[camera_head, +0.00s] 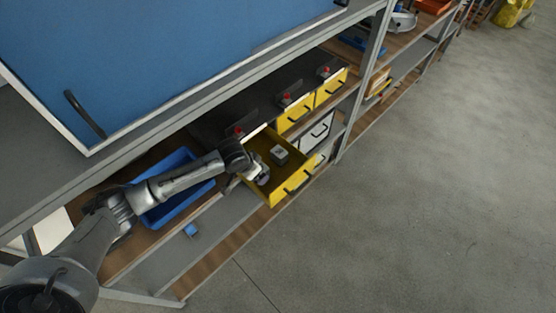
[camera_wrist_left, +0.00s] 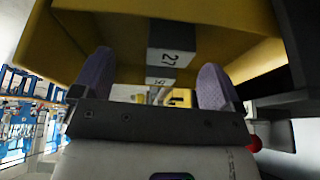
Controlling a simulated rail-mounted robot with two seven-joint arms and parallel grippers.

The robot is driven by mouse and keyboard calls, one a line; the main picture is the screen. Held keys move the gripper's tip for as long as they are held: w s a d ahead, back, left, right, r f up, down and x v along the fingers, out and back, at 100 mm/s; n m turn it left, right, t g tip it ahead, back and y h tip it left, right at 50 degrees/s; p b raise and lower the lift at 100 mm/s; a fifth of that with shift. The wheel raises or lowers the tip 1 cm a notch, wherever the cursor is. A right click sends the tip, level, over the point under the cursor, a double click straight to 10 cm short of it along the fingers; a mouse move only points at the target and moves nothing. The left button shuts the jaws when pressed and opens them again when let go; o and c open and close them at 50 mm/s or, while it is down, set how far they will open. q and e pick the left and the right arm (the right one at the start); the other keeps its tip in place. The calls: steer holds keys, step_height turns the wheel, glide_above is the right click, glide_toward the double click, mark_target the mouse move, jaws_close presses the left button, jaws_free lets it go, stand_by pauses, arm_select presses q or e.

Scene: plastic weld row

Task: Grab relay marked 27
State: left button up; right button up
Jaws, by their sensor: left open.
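The relay marked 27 (camera_wrist_left: 172,42) is a dark block with a light label, seen ahead between my left fingers in the left wrist view. A second light face with a partly legible number (camera_wrist_left: 160,74) shows just below it. In the head view a small grey block (camera_head: 279,154) sits inside the pulled-out yellow drawer (camera_head: 290,189). My left gripper (camera_wrist_left: 156,62) is open with nothing between its fingers, its two purple-grey pads apart. In the head view the left gripper (camera_head: 262,174) reaches into the drawer beside the block, partly hidden by my wrist. My right gripper is not in view.
Yellow drawer walls (camera_wrist_left: 235,30) surround the gripper closely. Closed yellow drawers (camera_head: 296,115) stand farther along the shelf. A blue bin (camera_head: 178,207) lies on the shelf under my left arm. A large blue panel (camera_head: 170,50) is above. The floor (camera_head: 430,190) at right is clear.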

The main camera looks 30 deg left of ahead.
arm_select(q)
steer(key=shift+w+a+r+n, duration=0.15)
steer(key=shift+w+a, duration=0.15)
steer(key=shift+w, duration=0.25)
steer(key=shift+w+a+r+n, duration=0.15)
steer(key=shift+w+a, duration=0.1)
steer(key=shift+w, duration=0.3)
steer(key=shift+x, duration=1.2)
steer(key=shift+b+x, duration=0.3)
steer(key=shift+x, duration=2.1)
steer(key=shift+s+d, duration=0.1)
steer(key=c, duration=1.1)
